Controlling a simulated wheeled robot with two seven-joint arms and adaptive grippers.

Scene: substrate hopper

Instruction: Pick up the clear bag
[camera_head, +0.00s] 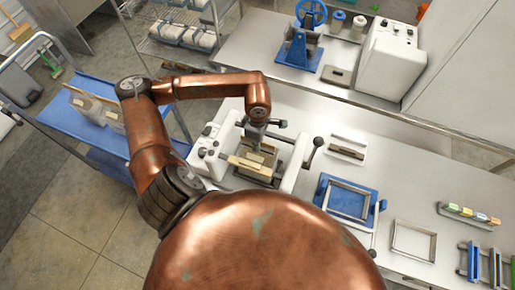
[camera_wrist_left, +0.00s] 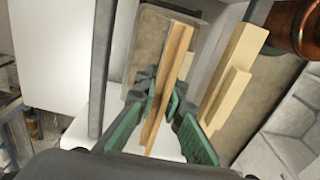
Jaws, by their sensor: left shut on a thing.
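My left gripper (camera_head: 256,140) reaches down from above over the white machine on the table. In the left wrist view its green-padded fingers (camera_wrist_left: 158,112) are shut on a pale wooden strip (camera_wrist_left: 172,75). The strip looks like the top bar of the clear bag (camera_wrist_left: 147,48), whose greyish-brown body shows behind it. A second stepped wooden piece (camera_wrist_left: 236,72) is just right of the fingers, apart from them. In the head view the bag is mostly hidden by the gripper and the wood, and I cannot tell whether it is lifted. My right gripper is not in view.
The white machine (camera_head: 208,150) has raised sides and a crank handle (camera_head: 316,143) close to the gripper. A blue cart (camera_head: 62,117) with similar bags (camera_head: 84,104) stands at left. A blue frame (camera_head: 346,200) and a metal frame (camera_head: 414,240) lie on the table at right.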

